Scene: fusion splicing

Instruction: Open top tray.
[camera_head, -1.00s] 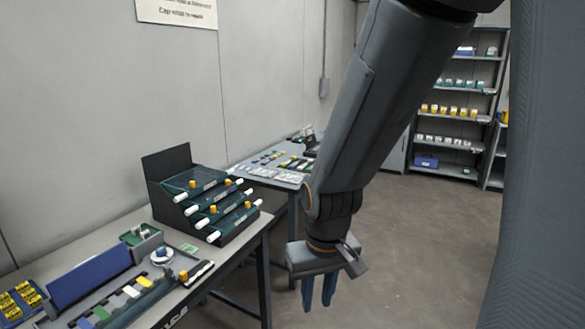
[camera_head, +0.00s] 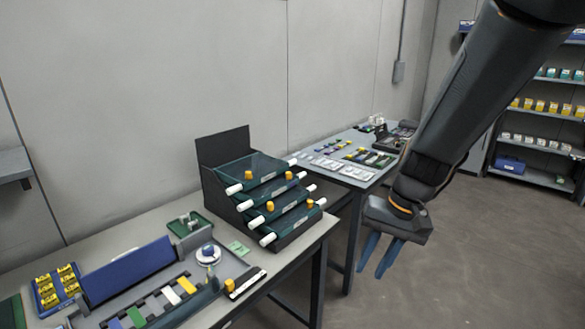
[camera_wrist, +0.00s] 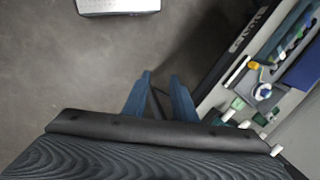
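A black stand (camera_head: 222,148) on the near table holds several stepped dark green trays with white end knobs and orange pieces on them. The top tray (camera_head: 262,166) is the highest and rearmost one, with a white knob at each front corner. It appears closed in the stand. My gripper (camera_head: 375,266) hangs in the air to the right of the stand, past the table's edge, and points down. Its two blue fingers are apart and empty. In the wrist view my gripper (camera_wrist: 160,82) shows open over the floor.
The near table (camera_head: 130,224) carries a work mat with a blue panel (camera_head: 128,270), a white spool (camera_head: 208,253), and yellow pieces (camera_head: 56,284). A second table (camera_head: 338,172) stands behind. Shelves (camera_head: 540,120) stand at the far right. Floor is clear below my gripper.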

